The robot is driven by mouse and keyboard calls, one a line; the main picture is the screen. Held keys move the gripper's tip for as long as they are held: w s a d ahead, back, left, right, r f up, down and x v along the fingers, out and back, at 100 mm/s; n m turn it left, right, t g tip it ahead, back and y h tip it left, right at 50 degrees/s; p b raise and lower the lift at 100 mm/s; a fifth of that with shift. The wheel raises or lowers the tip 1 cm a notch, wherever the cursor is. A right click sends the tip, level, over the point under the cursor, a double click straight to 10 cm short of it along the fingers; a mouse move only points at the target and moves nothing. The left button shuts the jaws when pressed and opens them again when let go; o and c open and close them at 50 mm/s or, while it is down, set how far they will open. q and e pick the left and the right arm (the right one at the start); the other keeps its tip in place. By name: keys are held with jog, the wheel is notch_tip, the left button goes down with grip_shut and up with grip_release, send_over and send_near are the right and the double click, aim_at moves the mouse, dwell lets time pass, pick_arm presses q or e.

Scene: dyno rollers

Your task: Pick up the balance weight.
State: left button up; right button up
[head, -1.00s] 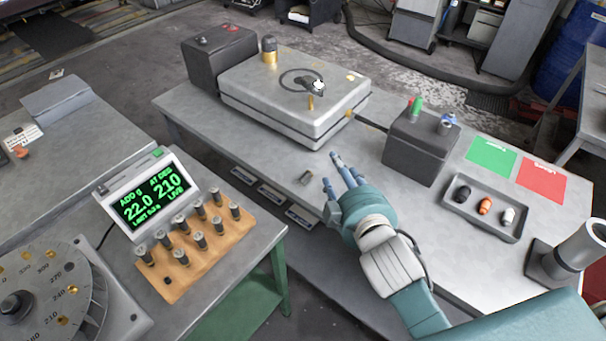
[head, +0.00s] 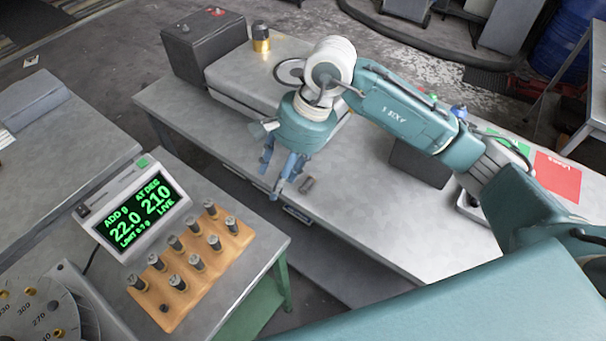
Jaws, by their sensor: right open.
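A small grey-brown cylinder (head: 307,184), which looks like a balance weight, lies on its side near the front edge of the grey bench (head: 370,220). My right gripper (head: 274,178) points downward just left of it, over the bench's front edge. Its blue fingers are apart and empty, and they do not appear to touch the cylinder. Several similar upright weights (head: 195,262) stand in a wooden rack (head: 164,290) on the nearer table at the left. One hole at the rack's near corner is empty. My left gripper is not in view.
A display (head: 140,212) reading 22.0 and 210 stands behind the rack. A graduated dial (head: 40,308) is at lower left. A dark box (head: 418,165) sits beneath my forearm.

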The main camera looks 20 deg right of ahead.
jog(key=w+d+h, duration=0.3)
jog(key=d, duration=0.5)
jog(key=p, duration=0.2)
send_over(309, 185)
jog(key=shift+t, duration=0.3)
jog(key=f, duration=0.4)
jog(key=shift+s+f, duration=0.2)
jog(key=shift+f, duration=0.65)
notch_tip(309, 185, down, 4)
jog(key=shift+r+p, duration=0.2)
jog(key=shift+p, duration=0.9)
jog(key=shift+w+f, duration=0.1)
jog(key=shift+f, duration=0.3)
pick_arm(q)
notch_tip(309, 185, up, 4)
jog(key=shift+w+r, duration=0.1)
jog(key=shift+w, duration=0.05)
pick_arm(e)
jog(key=shift+c, duration=0.3)
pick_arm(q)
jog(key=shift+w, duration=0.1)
pick_arm(e)
jog(key=c, duration=0.8)
jog(key=shift+o, duration=0.2)
